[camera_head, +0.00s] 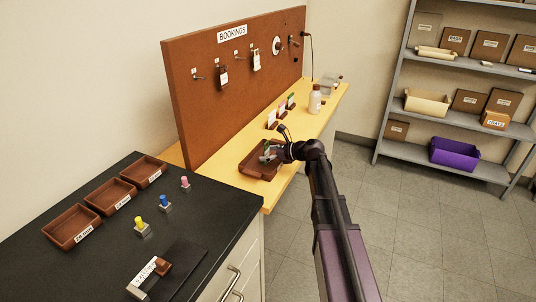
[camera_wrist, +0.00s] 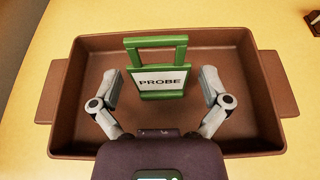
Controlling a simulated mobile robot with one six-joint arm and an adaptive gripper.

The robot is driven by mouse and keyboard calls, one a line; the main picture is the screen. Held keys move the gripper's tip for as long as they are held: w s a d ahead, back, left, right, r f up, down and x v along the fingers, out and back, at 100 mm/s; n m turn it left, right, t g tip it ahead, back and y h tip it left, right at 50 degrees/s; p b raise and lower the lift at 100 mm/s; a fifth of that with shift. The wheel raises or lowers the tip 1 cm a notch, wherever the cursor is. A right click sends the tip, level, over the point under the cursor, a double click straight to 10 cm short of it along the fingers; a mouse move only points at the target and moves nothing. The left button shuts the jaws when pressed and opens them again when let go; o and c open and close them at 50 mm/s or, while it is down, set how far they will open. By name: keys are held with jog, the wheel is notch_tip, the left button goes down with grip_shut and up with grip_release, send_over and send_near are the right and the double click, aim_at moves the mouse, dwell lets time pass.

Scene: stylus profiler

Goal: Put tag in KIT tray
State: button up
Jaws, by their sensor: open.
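A green-framed tag with a white face reading PROBE (camera_wrist: 159,82) is inside a brown tray (camera_wrist: 255,132) in the wrist view. I cannot tell whether the tag rests on the tray floor or hangs just above it. My gripper (camera_wrist: 157,84) is open, its two grey fingers apart on the left and right of the tag, with visible gaps to it. In the head view my gripper (camera_head: 268,153) is over the same brown tray (camera_head: 250,170) on the yellow bench; the tag is too small there to make out clearly. No KIT lettering on this tray is readable.
A pegboard marked BOOKINGS (camera_head: 232,34) with hanging tags stands behind the yellow bench. A white bottle (camera_head: 315,99) and small card holders (camera_head: 272,119) stand beyond the tray. Several labelled brown trays (camera_head: 72,227) and coloured knobs sit on the black counter (camera_head: 195,225).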

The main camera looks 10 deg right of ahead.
jog(key=shift+r, duration=0.15)
jog(key=shift+r, duration=0.1)
jog(key=p+v, duration=0.4)
jog(key=v, duration=0.8)
jog(key=shift+p, duration=0.3)
jog(key=shift+s, duration=0.1)
dwell(0.3)
